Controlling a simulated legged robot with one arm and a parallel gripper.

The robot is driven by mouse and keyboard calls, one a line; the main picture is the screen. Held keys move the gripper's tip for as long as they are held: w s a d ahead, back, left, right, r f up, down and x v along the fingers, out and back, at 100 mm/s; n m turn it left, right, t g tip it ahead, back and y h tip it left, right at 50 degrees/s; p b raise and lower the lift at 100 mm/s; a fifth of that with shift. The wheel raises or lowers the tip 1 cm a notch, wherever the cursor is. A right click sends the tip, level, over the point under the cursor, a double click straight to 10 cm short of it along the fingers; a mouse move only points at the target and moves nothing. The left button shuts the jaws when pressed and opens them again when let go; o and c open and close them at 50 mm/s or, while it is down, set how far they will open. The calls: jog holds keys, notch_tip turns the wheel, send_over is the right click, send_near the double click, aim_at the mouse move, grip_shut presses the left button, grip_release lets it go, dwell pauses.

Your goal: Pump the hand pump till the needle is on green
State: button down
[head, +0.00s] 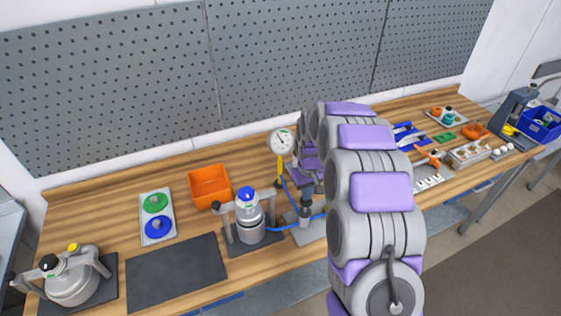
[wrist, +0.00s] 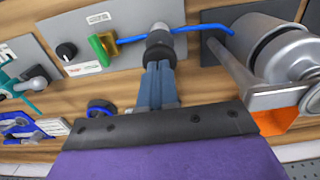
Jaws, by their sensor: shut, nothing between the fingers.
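The pressure gauge (head: 281,141) has a white round dial on a yellow post at the back of the bench. Its needle is too small to read surely against any green mark. The hand pump (head: 304,222) stands on a grey plate in front of the gauge, partly hidden by my arm. In the wrist view the pump (wrist: 158,42) shows a pale shaft and a dark collar. My gripper (wrist: 158,68) is shut and empty, its fingertips at the dark collar; I cannot tell if they touch. In the head view my arm mostly hides the gripper.
A blue hose (head: 283,228) runs from the pump to a silver drum (head: 250,222) with a blue cap, close at left. An orange bin (head: 210,186) stands behind. A dark mat (head: 176,273) lies bare at left. Blue clamps (wrist: 30,126) lie near my gripper.

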jog(key=shift+f+b, duration=0.35)
jog(key=shift+f, duration=2.05)
jog(key=shift+r+p, duration=0.65)
jog(key=shift+r, duration=2.1)
notch_tip(320, 180, up, 6)
jog(key=p, duration=0.1)
jog(key=shift+p, duration=0.3)
jog(key=s+r+m+b, duration=0.1)
jog(key=s+r+b, duration=0.15)
jog(key=s, duration=0.75)
jog(key=s+r+b, duration=0.2)
jog(key=s+r, duration=0.2)
jog(key=s, duration=0.5)
jog(key=s+f+m+g+b, duration=0.1)
jog(key=s+b, duration=0.1)
jog(key=s, duration=0.9)
jog(key=s+f+m+b, duration=0.1)
jog(key=s+f+b, duration=0.1)
jog(key=s, duration=1)
jog(key=shift+f+m+g+b, duration=0.25)
jog(key=shift+m+g+b, duration=0.05)
jog(key=shift+g+b, duration=0.1)
